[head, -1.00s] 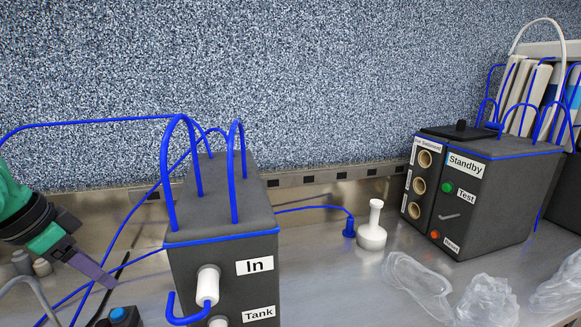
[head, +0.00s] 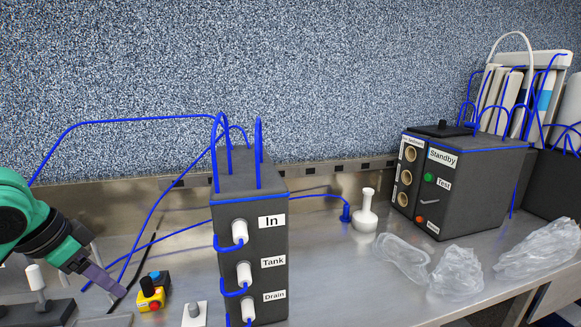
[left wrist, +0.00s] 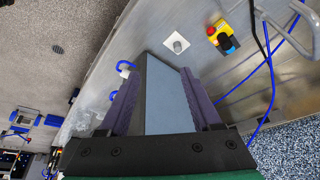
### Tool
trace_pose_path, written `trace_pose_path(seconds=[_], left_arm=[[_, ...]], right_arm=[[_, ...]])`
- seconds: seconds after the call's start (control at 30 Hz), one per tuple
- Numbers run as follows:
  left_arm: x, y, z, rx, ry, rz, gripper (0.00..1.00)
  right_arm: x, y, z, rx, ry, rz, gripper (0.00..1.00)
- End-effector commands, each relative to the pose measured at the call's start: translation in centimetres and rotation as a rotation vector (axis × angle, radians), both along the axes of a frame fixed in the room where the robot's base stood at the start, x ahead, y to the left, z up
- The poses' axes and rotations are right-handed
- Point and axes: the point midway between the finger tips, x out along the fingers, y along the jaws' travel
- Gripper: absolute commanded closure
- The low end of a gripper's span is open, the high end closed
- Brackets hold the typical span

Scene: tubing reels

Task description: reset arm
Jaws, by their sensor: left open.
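My left gripper (head: 103,278) shows at the lower left of the head view, with its purple fingers pointing down and right. It is open, left of the tall dark box labelled In, Tank and Drain (head: 254,246) and apart from it. In the left wrist view, the two purple fingers (left wrist: 160,90) stand apart. A dark box with a grey-blue face shows between them; I cannot tell how far beyond the fingertips it is. My right gripper is in neither view.
A yellow button box (head: 152,296) stands on the metal bench just right of my left gripper. Blue tubes (head: 145,120) loop over the bench. A white flask-like piece (head: 366,215), the Standby box (head: 462,185) and clear plastic bags (head: 458,272) are to the right.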

Motion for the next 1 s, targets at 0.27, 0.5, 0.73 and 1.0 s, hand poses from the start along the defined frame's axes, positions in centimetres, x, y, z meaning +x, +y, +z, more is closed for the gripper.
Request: trace_pose_path(seconds=[0.27,0.5,0.73,1.0], left_arm=[[0.8,-0.7,-8.2,0.001,0.043,0.028,0.35],[-0.8,-3.8,-18.7,0.007,0.081,0.065,0.35],[-5.5,-9.4,-26.7,0.013,0.082,0.134,0.35],[-10.6,-13.6,-29.4,0.04,0.063,0.272,0.35]], right_arm=[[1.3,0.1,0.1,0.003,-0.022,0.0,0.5],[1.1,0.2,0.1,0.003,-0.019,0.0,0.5],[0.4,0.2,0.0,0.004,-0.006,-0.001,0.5],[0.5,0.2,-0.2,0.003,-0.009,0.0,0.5]])
